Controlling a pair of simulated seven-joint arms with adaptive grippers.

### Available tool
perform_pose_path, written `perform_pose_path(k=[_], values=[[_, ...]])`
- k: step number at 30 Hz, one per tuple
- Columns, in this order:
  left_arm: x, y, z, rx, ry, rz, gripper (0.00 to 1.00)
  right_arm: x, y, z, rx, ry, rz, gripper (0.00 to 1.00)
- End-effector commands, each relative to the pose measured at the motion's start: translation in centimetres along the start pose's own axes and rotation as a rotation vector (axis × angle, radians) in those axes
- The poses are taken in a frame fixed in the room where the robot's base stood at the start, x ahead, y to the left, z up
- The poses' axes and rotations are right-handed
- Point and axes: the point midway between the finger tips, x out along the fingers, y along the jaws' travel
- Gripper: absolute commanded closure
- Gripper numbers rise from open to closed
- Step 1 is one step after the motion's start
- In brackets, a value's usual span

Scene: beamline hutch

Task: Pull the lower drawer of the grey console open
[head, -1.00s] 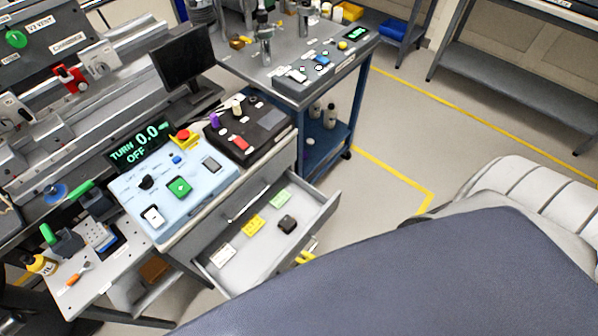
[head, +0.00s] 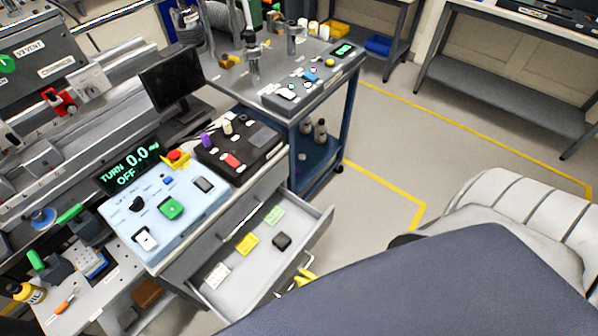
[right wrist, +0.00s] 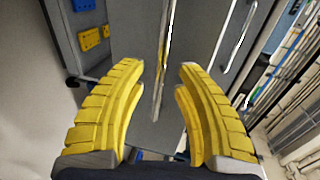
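The grey console's lower drawer (head: 218,297) stands pulled out in the head view, below a shut upper drawer with a silver handle (head: 236,218). Inside lie a dark block and yellow, green and white labelled pieces. My right gripper (head: 306,276) shows as yellow fingers at the open drawer's front, partly hidden by my grey body. In the right wrist view its fingers (right wrist: 161,78) are spread apart. A thin bright handle bar (right wrist: 168,25) lies between them, with no clear contact visible. My left gripper is not in view.
A pale blue control panel (head: 185,222) and a black box (head: 265,143) sit on the console. A blue cart (head: 318,175) stands behind it. A white padded seat (head: 510,215) is at right. Floor between cart and seat is clear, with yellow tape lines.

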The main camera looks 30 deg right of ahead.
Motion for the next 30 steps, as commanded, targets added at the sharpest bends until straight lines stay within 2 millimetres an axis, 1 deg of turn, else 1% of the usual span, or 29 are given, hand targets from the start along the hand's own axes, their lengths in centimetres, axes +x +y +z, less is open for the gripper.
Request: perform_pose_path(k=[1,6,12,15,21,30], values=[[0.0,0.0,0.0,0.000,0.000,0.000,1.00,-0.9,0.1,0.0,-0.001,-0.001,0.003,0.68],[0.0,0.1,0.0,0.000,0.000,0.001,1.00,-4.0,0.1,0.0,0.000,-0.001,0.003,0.68],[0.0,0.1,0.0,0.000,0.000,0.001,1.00,-7.2,0.0,0.0,0.000,0.000,0.001,0.68],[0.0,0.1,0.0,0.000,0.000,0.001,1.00,-8.4,0.0,0.0,0.000,0.000,0.001,0.68],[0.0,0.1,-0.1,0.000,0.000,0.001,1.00,-10.0,0.0,0.0,0.000,0.000,-0.001,0.68],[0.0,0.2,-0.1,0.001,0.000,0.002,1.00,-10.4,-0.1,0.0,0.000,0.000,-0.001,0.68]])
